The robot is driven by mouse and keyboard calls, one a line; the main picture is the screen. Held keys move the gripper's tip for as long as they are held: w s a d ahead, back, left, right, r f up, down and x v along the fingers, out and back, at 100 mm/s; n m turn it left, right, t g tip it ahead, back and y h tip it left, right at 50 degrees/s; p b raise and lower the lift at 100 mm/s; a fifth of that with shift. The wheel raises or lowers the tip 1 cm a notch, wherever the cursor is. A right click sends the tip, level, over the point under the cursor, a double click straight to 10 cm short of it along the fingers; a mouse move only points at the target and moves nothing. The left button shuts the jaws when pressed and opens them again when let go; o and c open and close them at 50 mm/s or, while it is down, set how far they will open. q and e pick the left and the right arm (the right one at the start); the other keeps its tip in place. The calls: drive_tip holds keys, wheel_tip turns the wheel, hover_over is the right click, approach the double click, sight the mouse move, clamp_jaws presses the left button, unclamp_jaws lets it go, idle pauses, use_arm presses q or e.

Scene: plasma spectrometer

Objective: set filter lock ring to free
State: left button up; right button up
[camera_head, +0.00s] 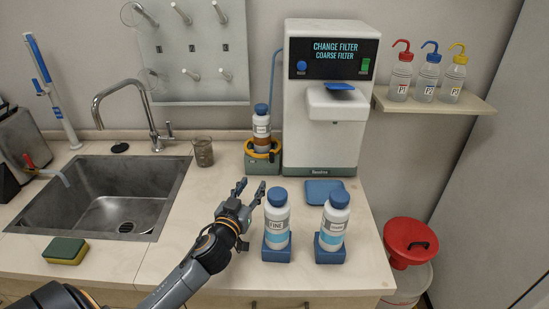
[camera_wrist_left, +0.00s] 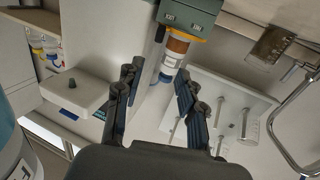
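The yellow lock ring (camera_head: 263,150) sits around the foot of a filter bottle (camera_head: 261,126) with a blue cap and a brown band. The bottle stands upright in a green holder (camera_head: 262,166) left of the white machine (camera_head: 317,155). In the left wrist view the yellow ring (camera_wrist_left: 188,36) and the green holder (camera_wrist_left: 190,14) appear upside down, beyond the fingers. Small labels on the holder are too small to read surely. My left gripper (camera_head: 251,189) is open and empty, in front of the holder and apart from it. My right gripper is not in view.
Two blue-capped bottles (camera_head: 277,218) (camera_head: 334,222) stand in blue holders right of my left gripper. A beaker (camera_head: 203,152) stands left of the green holder. The sink (camera_head: 30,210) is at left. The machine's screen (camera_head: 334,48) reads "CHANGE FILTER COARSE FILTER".

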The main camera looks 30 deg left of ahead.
use_arm(q)
drive_tip(key=p, duration=0.1)
approach(271, 155)
drive_tip(key=p+x, duration=0.1)
drive_tip(key=x, duration=0.6)
drive_tip(key=shift+w+a, duration=0.1)
drive_tip(key=shift+w, duration=0.15)
drive_tip(key=shift+w+a, duration=0.1)
drive_tip(key=shift+w, duration=0.4)
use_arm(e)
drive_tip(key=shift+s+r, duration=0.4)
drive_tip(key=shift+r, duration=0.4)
use_arm(q)
clamp_jaws()
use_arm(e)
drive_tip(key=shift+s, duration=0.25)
